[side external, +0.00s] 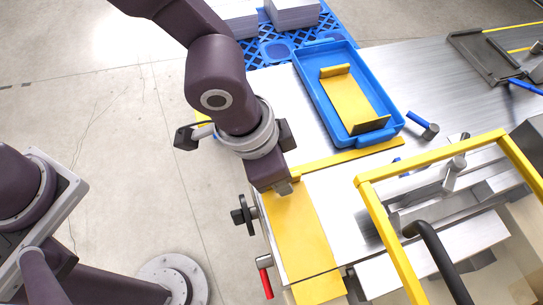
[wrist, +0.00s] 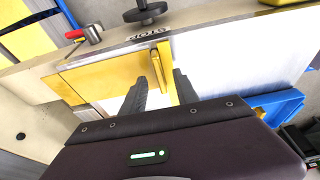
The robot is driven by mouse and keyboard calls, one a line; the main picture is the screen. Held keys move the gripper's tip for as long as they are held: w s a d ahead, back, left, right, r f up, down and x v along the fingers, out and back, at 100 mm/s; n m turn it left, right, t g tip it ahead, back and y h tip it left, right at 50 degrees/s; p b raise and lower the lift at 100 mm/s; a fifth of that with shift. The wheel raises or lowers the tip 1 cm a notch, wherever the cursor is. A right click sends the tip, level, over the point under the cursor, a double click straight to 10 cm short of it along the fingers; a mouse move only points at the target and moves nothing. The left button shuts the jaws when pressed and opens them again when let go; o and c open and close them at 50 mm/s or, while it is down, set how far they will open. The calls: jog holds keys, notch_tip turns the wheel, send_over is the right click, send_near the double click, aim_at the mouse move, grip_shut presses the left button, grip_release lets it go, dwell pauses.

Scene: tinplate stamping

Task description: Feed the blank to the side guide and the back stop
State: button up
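A flat yellow sheet, which looks like the blank (side external: 304,232), lies along the left edge of the steel table; it also shows in the wrist view (wrist: 105,78). A narrow yellow bar (side external: 350,155), perhaps a guide, runs from its far end toward the right. My gripper (side external: 285,188) is low over that far end. In the wrist view my two dark fingers (wrist: 160,82) stand apart, with an upright yellow piece (wrist: 164,65) between their tips. I cannot tell whether a finger touches it. A plate lettered STOP (wrist: 145,34) lies beyond.
A blue tray (side external: 386,135) behind the bar holds a yellow piece with upturned ends (side external: 350,98). A yellow frame (side external: 368,205) surrounds the press at right. A black knob (side external: 243,214) and a red-handled lever (side external: 265,280) stick out at the table's left edge.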

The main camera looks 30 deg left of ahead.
jog(key=shift+w+d+f, duration=0.1)
jog(key=shift+f, duration=0.4)
grip_shut()
jog(key=shift+d, duration=0.1)
dwell(0.6)
dwell(0.3)
jog(key=shift+w+d, duration=5.95)
jog(key=shift+d, duration=0.15)
jog(key=shift+w+d, duration=0.25)
jog(key=shift+w+a, duration=0.2)
